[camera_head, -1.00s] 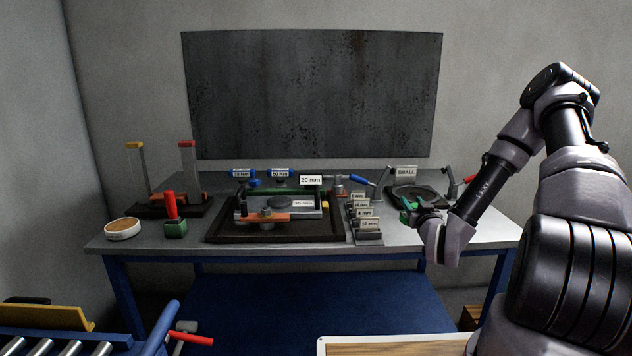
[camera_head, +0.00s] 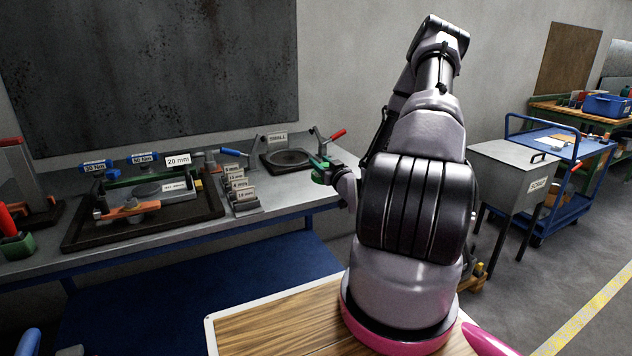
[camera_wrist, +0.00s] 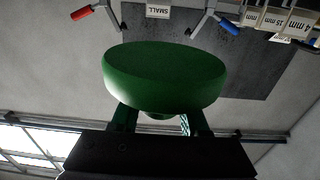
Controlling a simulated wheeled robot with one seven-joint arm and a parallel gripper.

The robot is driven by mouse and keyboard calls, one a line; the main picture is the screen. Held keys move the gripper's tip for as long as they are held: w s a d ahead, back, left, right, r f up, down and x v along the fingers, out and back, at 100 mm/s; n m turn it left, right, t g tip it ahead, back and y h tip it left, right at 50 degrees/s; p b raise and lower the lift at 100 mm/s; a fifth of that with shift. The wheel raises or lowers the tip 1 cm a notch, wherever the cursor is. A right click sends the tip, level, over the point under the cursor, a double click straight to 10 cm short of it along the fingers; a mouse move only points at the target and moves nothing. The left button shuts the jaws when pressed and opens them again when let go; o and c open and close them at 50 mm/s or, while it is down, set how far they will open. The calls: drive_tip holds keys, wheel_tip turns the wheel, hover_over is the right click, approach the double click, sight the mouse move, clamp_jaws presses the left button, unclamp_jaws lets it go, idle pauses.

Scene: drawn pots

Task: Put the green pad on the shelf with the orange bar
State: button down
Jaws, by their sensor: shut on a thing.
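The green pad (camera_wrist: 165,75) is a round, thick green disc filling the middle of the wrist view. My gripper (camera_wrist: 158,122) is shut on its underside stem between green fingers. In the head view my gripper (camera_head: 328,168) holds the green pad (camera_head: 320,177), small and partly hidden, near the right end of the steel bench. An orange bar (camera_head: 130,209) lies across a fixture in the dark tray on the bench. I cannot make out a shelf with an orange bar for certain.
A round dark fixture (camera_head: 290,158) labelled SMALL stands beside my gripper. Labelled blocks (camera_head: 241,190) stand left of it. A grey SCRAP bin (camera_head: 515,175) and a blue cart (camera_head: 560,150) stand to the right. Open floor lies at the lower right.

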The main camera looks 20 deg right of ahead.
drive_tip(key=s+d, duration=0.2)
drive_tip(key=d, duration=0.4)
drive_tip(key=w+f, duration=0.1)
drive_tip(key=w, duration=0.2)
drive_tip(key=w+f, duration=0.2)
drive_tip(key=w, duration=0.1)
drive_tip(key=w+f, duration=0.2)
drive_tip(key=w, duration=0.1)
drive_tip(key=shift+w+f, duration=0.25)
drive_tip(key=shift+w, duration=0.05)
drive_tip(key=w+f, duration=0.1)
drive_tip(key=w, duration=0.1)
drive_tip(key=w+f, duration=0.1)
drive_tip(key=shift+w+a+f, duration=0.15)
drive_tip(key=shift+w+f, duration=0.15)
drive_tip(key=shift+w, duration=0.1)
drive_tip(key=shift+w+f, duration=0.1)
drive_tip(key=shift+w, duration=0.1)
drive_tip(key=shift+f, duration=0.15)
drive_tip(key=shift+c, duration=2.1)
unclamp_jaws()
